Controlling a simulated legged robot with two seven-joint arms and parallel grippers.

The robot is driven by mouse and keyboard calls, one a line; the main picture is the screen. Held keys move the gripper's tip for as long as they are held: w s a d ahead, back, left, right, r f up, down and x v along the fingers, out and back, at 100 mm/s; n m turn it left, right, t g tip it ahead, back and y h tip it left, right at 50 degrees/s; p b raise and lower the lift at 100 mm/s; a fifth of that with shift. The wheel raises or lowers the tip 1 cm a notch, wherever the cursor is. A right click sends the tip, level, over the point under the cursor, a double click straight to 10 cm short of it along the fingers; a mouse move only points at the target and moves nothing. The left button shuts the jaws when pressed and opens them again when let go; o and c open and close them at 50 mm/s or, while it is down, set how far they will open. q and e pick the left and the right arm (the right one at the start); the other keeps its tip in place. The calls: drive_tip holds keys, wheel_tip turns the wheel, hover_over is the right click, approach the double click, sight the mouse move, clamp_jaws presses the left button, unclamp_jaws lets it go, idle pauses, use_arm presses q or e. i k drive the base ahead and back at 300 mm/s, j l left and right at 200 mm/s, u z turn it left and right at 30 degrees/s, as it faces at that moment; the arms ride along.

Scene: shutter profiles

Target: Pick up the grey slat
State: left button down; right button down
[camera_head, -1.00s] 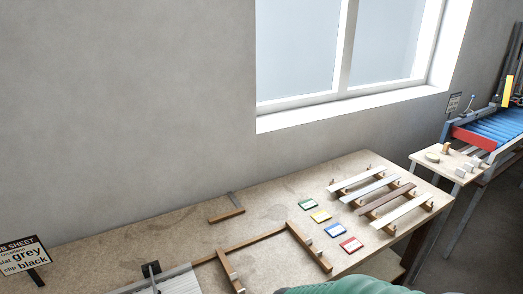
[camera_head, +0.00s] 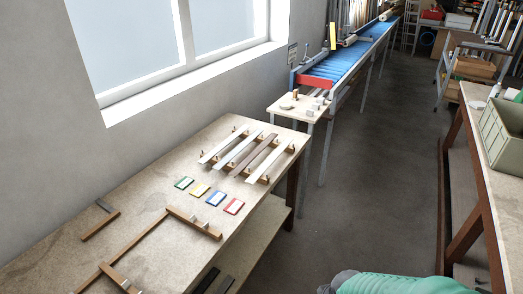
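Several long slats lie side by side across wooden pegged rests at the far end of the workbench (camera_head: 140,215). From left to right they are a whitish slat (camera_head: 222,146), a pale grey slat (camera_head: 238,149), a brown-taupe slat (camera_head: 254,155) and a cream-white slat (camera_head: 270,162). The pale grey one looks like the grey slat, though the pale tones are close. All the slats lie on the rests with nothing holding them. Neither gripper is in view. A green and grey part of my own arm shows at the bottom right.
Green (camera_head: 184,183), yellow (camera_head: 199,190), blue (camera_head: 215,198) and red (camera_head: 234,207) cards lie before the slats. A wooden frame (camera_head: 190,221) is on the near bench. A blue roller conveyor (camera_head: 335,65) stands beyond. Open floor (camera_head: 375,170) lies right, before another bench with a green crate (camera_head: 503,135).

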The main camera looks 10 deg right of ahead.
sight(236, 150)
drive_tip(key=i+u, duration=0.1)
drive_tip(key=u, duration=0.3)
drive_tip(key=l+u, duration=0.15)
drive_tip(key=u, duration=0.2)
drive_tip(key=i+l+u, duration=0.15)
drive_tip(key=u, duration=0.25)
drive_tip(key=i+l+u, duration=0.35)
drive_tip(key=l, duration=0.65)
drive_tip(key=i+l+u, duration=0.1)
drive_tip(key=l+u, duration=0.25)
drive_tip(key=l, duration=0.65)
drive_tip(key=l+u, duration=0.35)
drive_tip(key=l, duration=2.55)
